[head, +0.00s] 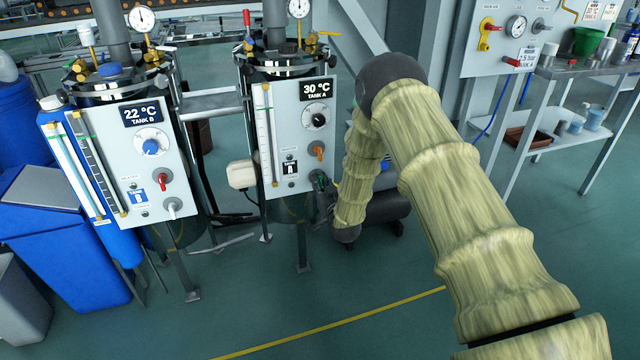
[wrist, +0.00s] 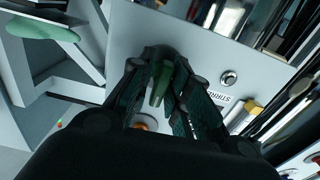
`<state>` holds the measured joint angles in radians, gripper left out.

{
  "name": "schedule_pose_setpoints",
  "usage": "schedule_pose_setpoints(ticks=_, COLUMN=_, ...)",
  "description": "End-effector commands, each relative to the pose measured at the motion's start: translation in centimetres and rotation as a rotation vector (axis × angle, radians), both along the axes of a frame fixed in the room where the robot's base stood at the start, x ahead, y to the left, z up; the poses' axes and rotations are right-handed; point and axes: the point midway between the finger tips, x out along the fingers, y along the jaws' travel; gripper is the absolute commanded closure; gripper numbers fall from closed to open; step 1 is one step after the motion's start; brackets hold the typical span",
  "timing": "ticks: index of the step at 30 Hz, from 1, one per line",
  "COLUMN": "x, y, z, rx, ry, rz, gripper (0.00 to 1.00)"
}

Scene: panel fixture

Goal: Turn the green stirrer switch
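The green stirrer switch (wrist: 160,84) shows in the wrist view between the fingertips of my gripper (wrist: 167,72). The fingers lean in to a narrow gap and look shut on its handle; they hide part of the handle and its base. In the head view the green switch (head: 318,178) is a small patch at the lower right of the Tank A panel (head: 283,150). My gripper (head: 322,188) is against that corner, and it and my arm partly hide the switch.
An orange knob (head: 317,150) and a black knob (head: 318,121) sit above the green switch on the same panel. The Tank B panel (head: 120,165) stands to the left. A bench (head: 545,125) is at the right. The floor in front is clear, with a yellow line (head: 335,322).

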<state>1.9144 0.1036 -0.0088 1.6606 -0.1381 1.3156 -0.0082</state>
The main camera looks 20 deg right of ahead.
Motion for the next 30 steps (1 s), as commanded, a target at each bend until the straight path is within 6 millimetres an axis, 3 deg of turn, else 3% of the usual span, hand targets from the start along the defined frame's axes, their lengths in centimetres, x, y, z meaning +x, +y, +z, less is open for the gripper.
schedule_pose_setpoints(ticks=14, x=-0.6, y=0.1, z=0.1, rx=0.001, ry=-0.002, rz=0.001, gripper=0.68)
schedule_pose_setpoints(ticks=30, x=-9.5, y=-0.3, z=0.0, rx=0.002, ry=0.001, rz=0.000, gripper=0.68)
